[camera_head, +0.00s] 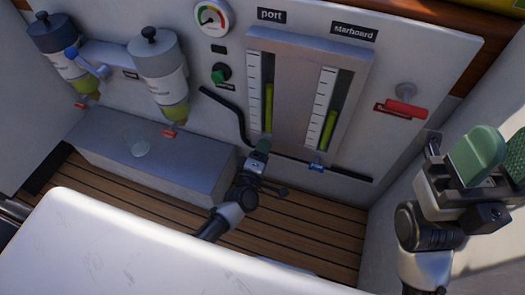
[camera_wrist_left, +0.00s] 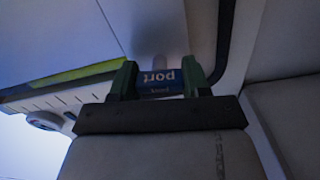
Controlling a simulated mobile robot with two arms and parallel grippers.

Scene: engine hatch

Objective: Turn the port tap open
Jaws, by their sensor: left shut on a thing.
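The port tap's blue handle (camera_wrist_left: 161,82), marked "port" and seen upside down, sits between the green fingers of my left gripper (camera_wrist_left: 160,80) in the left wrist view. The fingers are shut on it from both sides. In the head view my left gripper (camera_head: 262,147) is at the foot of the port gauge (camera_head: 260,95) and hides the tap. How far the tap is turned cannot be told. My right gripper (camera_head: 493,152) is at the right edge, away from the panel's taps; its opening is unclear.
The blue starboard tap (camera_head: 317,166) is to the right, under the starboard gauge (camera_head: 325,110). A black pipe (camera_head: 226,104) bends down on the left. A red handle (camera_head: 405,109) is at the panel's right.

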